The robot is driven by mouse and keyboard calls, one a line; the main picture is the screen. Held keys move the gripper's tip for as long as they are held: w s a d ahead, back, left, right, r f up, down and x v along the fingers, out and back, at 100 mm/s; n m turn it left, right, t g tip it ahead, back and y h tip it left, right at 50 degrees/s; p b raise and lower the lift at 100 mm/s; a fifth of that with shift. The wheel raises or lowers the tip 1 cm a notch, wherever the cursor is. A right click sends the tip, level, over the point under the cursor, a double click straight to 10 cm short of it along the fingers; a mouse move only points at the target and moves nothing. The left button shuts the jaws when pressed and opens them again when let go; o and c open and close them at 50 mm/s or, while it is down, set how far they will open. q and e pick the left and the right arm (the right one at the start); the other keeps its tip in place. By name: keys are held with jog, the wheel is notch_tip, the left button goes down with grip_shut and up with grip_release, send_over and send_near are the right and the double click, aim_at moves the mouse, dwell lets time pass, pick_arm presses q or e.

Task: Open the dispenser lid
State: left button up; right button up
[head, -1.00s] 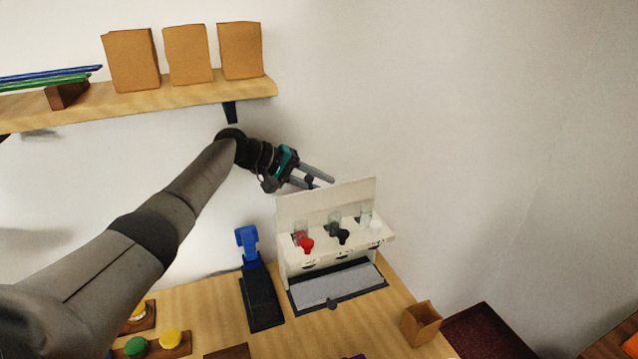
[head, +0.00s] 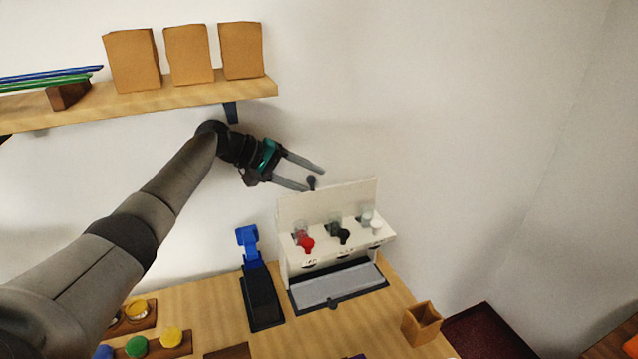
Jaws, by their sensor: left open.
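The dispenser (head: 302,268) is a cream box at the back of the counter, with red, black and white knobs along its front and clear containers behind them. Its lid (head: 335,203) stands upright at the back. My right gripper is not in view.
A blue-topped stand (head: 247,238) is left of the dispenser, and a grey tray (head: 337,288) lies in front. An open brown box (head: 421,324) stands at the right. A wall shelf (head: 190,100) with several brown boxes hangs above my left arm.

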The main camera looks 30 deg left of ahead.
pick_arm(q)
jog(key=v, duration=1.1)
jog(key=shift+s+f, duration=0.1)
